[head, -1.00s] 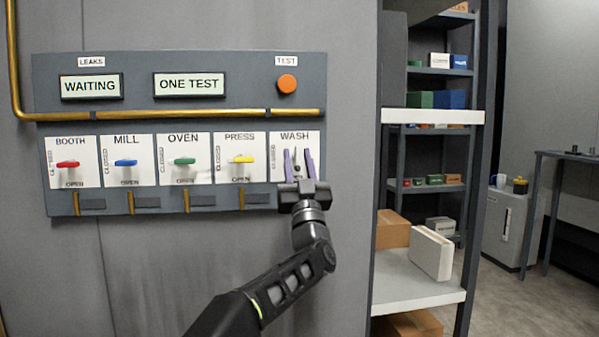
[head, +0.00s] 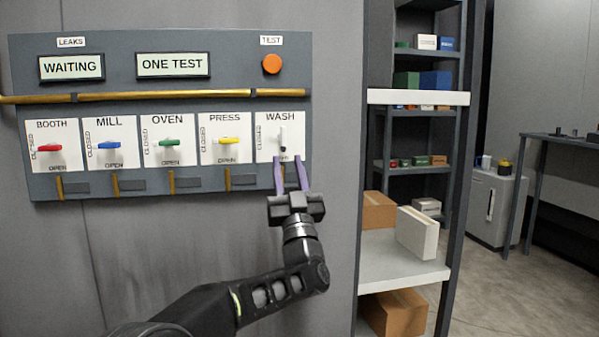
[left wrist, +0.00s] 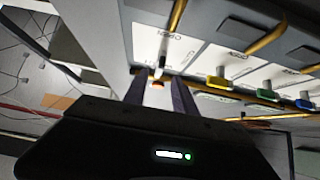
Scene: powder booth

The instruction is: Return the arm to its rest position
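My left gripper (head: 291,176) is in front of the lower edge of the grey panel (head: 225,75), just below the WASH valve handle (head: 282,138). Its two purple fingers are parted with nothing between them. The WASH handle is pale and stands upright, while the red BOOTH (head: 48,148), blue MILL (head: 108,145), green OVEN (head: 169,142) and yellow PRESS (head: 229,140) handles lie level. In the left wrist view the fingers (left wrist: 160,98) are apart, with the WASH handle (left wrist: 162,66) beyond their tips. My right gripper is not in view.
Displays read WAITING (head: 71,67) and ONE TEST (head: 172,65), beside an orange TEST button (head: 272,64). A brass pipe (head: 150,96) crosses the panel. A shelf unit (head: 400,265) with boxes stands close on the right. Open floor (head: 500,300) lies beyond it.

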